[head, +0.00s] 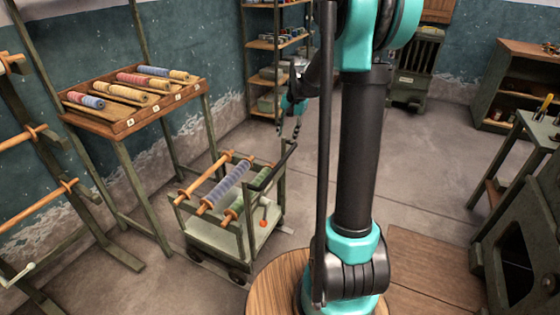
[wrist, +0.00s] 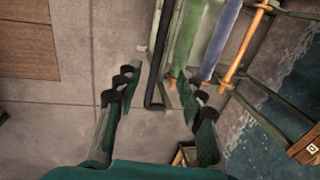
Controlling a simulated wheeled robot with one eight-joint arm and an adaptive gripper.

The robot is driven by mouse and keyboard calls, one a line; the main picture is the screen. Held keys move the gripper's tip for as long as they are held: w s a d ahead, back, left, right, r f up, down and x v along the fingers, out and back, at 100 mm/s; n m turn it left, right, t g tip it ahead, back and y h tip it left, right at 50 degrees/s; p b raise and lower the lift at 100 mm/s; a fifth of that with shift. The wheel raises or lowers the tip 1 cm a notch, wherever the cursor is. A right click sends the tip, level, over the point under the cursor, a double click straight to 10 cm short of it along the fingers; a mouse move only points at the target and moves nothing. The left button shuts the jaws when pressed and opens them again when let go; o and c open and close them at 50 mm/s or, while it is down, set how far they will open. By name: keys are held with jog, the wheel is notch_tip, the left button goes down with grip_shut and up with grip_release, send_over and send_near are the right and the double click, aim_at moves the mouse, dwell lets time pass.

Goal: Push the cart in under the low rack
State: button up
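The cart (head: 212,238) is a low green-framed trolley on the floor, carrying blue and green rolls and orange rods. Its dark push handle (head: 287,152) rises at its right end. The low rack (head: 125,128), a sloped wooden tray of spools on green legs, stands to the left of the cart; the cart is outside its legs. My gripper (head: 289,131) hangs just above the handle, open and empty. In the wrist view my gripper (wrist: 158,80) has its fingers spread on either side of the dark handle (wrist: 152,92); whether they touch it I cannot tell.
A frame with orange pegs (head: 30,135) stands at the far left. A shelf (head: 272,45) stands at the back, a green machine (head: 415,70) farther right. A bench (head: 543,135) and a dark green cabinet (head: 525,250) are at right. The floor (head: 420,170) between is clear.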

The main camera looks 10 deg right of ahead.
aim_at(280, 163)
jog(key=f, duration=0.4)
jog(key=w+a+f, duration=0.1)
jog(key=f, duration=0.4)
jog(key=a+f, duration=0.1)
jog(key=f, duration=0.4)
jog(key=shift+w+a+f, duration=0.1)
jog(key=shift+w+f, duration=0.1)
jog(key=shift+w, duration=0.15)
jog(key=shift+c, duration=0.6)
grip_shut()
